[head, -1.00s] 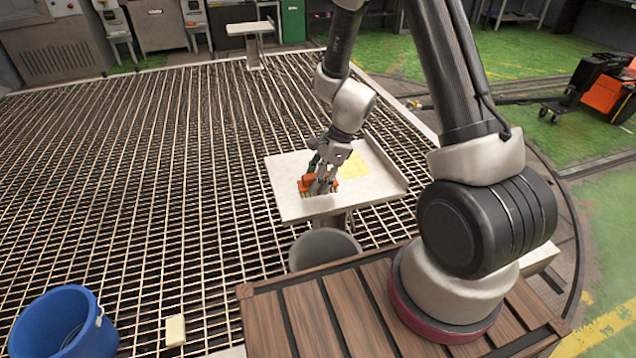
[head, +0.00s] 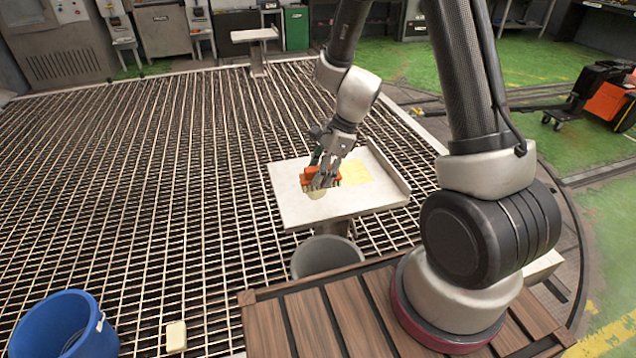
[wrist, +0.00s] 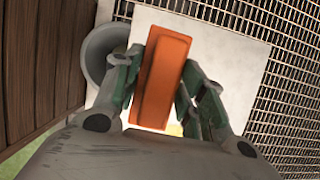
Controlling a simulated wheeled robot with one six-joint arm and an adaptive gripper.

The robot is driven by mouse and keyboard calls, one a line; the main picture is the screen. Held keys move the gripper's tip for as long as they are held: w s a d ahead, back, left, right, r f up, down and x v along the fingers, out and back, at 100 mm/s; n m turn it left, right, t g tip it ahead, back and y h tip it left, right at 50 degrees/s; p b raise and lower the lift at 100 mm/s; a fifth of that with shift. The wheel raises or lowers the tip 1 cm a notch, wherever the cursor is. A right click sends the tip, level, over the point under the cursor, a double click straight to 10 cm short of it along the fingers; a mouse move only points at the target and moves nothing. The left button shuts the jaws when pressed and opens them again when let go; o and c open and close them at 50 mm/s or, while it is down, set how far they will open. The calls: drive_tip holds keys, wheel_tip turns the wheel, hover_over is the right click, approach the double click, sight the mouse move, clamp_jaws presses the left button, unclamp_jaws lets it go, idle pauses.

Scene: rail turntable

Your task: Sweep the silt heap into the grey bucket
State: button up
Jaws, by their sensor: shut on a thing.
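My gripper (head: 321,175) is shut on an orange brush (head: 309,181) above the white table (head: 292,210). The brush's orange block (wrist: 162,80) fills the space between the fingers in the wrist view. A small pale heap (head: 316,194), probably the silt, shows on the table just below the near side of the brush. The brush partly hides it, and I cannot tell whether they touch. In the wrist view the heap cannot be made out. The grey bucket (head: 326,256) stands below the table's near edge; its rim also shows in the wrist view (wrist: 92,52).
A yellow patch (head: 355,172) lies on the table behind the brush. The table has a raised right edge (head: 389,167). A blue bucket (head: 62,325) and a pale block (head: 176,336) are on the grating at lower left. My wooden deck is in front.

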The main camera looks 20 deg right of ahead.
drive_tip(key=shift+s+f, duration=0.1)
drive_tip(key=shift+f, duration=0.15)
drive_tip(key=w, duration=1.1)
drive_tip(key=shift+d+f, duration=0.15)
drive_tip(key=shift+f, duration=1.45)
drive_tip(key=shift+d+f, duration=0.15)
drive_tip(key=shift+f, duration=1.4)
drive_tip(key=shift+f, duration=0.35)
drive_tip(key=shift+f, duration=0.2)
drive_tip(key=shift+s+a+r, duration=0.1)
drive_tip(key=shift+s, duration=1.7)
drive_tip(key=shift+s+a+f, duration=0.1)
drive_tip(key=shift+s, duration=1.8)
drive_tip(key=shift+s+a+f, duration=0.1)
drive_tip(key=shift+s, duration=1.75)
